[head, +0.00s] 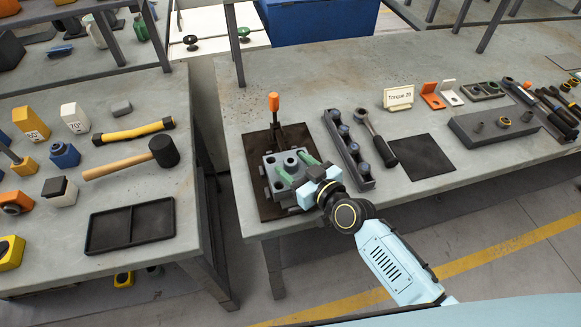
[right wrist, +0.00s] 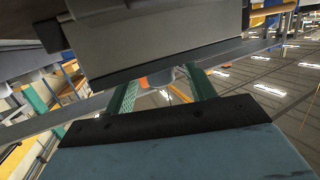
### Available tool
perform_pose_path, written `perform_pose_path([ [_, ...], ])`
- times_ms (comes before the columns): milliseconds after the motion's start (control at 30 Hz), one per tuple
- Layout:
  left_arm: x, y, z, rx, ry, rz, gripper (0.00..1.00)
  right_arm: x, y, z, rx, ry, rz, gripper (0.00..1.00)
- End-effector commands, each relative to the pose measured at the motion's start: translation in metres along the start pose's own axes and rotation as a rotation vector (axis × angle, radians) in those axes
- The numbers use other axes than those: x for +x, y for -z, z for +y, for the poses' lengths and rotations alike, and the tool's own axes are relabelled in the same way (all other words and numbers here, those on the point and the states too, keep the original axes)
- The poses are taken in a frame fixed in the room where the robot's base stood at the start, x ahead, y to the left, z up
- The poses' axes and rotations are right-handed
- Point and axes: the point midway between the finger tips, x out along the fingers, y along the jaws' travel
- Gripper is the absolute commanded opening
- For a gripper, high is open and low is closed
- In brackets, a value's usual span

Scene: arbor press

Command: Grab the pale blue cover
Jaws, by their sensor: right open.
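A pale grey-blue blocky part with a round boss (head: 290,160) stands on the dark base plate near the front left corner of the right table. It is the nearest match to the pale blue cover; I cannot tell its edges from the fixture around it. My right gripper (head: 297,168) reaches over it from the front, its green fingers apart on either side of the boss. In the right wrist view the fingers (right wrist: 162,92) are spread, with a grey block (right wrist: 170,60) close beyond them. Contact cannot be told. My left gripper is not in view.
An orange-tipped lever (head: 274,103) rises just behind the fixture. A rail with several dark round pieces (head: 348,150) and a ratchet (head: 376,138) lie close to its right. A dark mat (head: 421,157) is empty. The left table holds a mallet (head: 135,160) and tray (head: 130,226).

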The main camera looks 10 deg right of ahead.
Motion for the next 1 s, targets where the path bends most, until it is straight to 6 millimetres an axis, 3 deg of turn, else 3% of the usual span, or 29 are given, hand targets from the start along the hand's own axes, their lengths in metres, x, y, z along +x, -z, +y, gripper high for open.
perform_pose_path([
  [133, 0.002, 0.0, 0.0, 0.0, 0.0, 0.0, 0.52, 0.017, -0.001, 0.0, 0.0, 0.0, 0.0, 0.55],
  [400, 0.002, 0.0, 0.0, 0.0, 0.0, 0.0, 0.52, 0.02, 0.0, 0.0, 0.0, 0.0, 0.0, 0.55],
  [800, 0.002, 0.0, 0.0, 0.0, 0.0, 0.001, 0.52, 0.019, -0.001, 0.0, 0.0, 0.0, 0.0, 0.04],
  [1000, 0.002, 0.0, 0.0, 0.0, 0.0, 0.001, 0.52, 0.019, 0.0, 0.0, 0.0, -0.001, 0.001, 0.03],
])
